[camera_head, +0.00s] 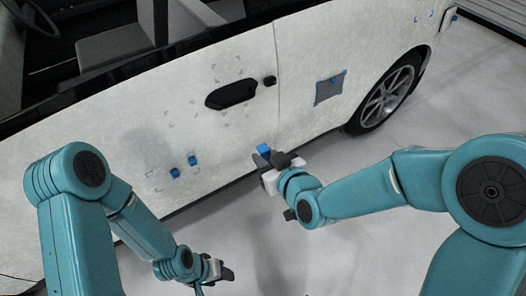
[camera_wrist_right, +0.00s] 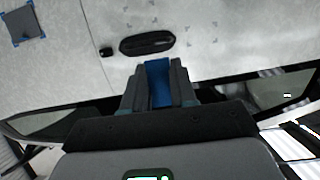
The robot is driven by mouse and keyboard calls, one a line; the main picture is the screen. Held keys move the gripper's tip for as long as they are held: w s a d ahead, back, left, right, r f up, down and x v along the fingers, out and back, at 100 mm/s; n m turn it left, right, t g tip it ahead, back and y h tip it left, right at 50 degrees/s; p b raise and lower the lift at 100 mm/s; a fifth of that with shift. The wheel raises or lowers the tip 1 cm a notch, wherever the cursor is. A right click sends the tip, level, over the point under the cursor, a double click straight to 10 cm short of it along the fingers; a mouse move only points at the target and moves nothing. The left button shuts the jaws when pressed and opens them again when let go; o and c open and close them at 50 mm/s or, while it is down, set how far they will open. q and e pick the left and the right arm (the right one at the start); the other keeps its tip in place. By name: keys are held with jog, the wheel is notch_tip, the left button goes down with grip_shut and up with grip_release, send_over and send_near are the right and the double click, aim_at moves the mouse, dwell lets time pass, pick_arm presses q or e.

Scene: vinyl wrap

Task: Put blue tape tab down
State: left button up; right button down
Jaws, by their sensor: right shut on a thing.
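A blue tape tab (camera_head: 264,149) is held between the dark fingers of my right gripper (camera_head: 263,157), in front of the lower edge of the white car door. In the right wrist view the blue tab (camera_wrist_right: 158,82) stands between the two fingers of my right gripper (camera_wrist_right: 160,88), which are shut on it. Two other blue tabs, one lower left (camera_head: 175,172) and one upper right (camera_head: 193,160), are on the door panel. My left gripper (camera_head: 226,273) is low over the floor, apart from the car; its finger opening is too small to judge.
The white car side has a black door handle (camera_head: 231,94), which also shows in the wrist view (camera_wrist_right: 147,43). A grey square patch (camera_head: 328,89) with blue corners is on the rear panel, near the wheel (camera_head: 388,96). The pale floor (camera_head: 365,235) between my arms is clear.

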pick_arm(q)
jog(key=shift+o, duration=0.3)
pick_arm(e)
notch_tip(320, 180, down, 6)
jog(key=s+d+n+g+y, duration=0.2)
jog(key=d+n+g+y, duration=0.1)
jog(key=n+g+y, duration=0.4)
jog(key=shift+f+n+g, duration=0.15)
jog(key=shift+n+g, duration=1.75)
jog(key=shift+n, duration=0.3)
pick_arm(q)
jog(key=m+g+h, duration=0.2)
jog(key=m+h, duration=0.7)
jog(key=m, duration=1.3)
send_near(263, 154)
notch_tip(263, 154, down, 4)
jog(key=a, duration=0.1)
jog(key=s+x, duration=0.1)
jog(key=x, duration=1)
pick_arm(e)
jog(key=shift+a, duration=0.1)
pick_arm(q)
jog(key=shift+d+f, duration=0.1)
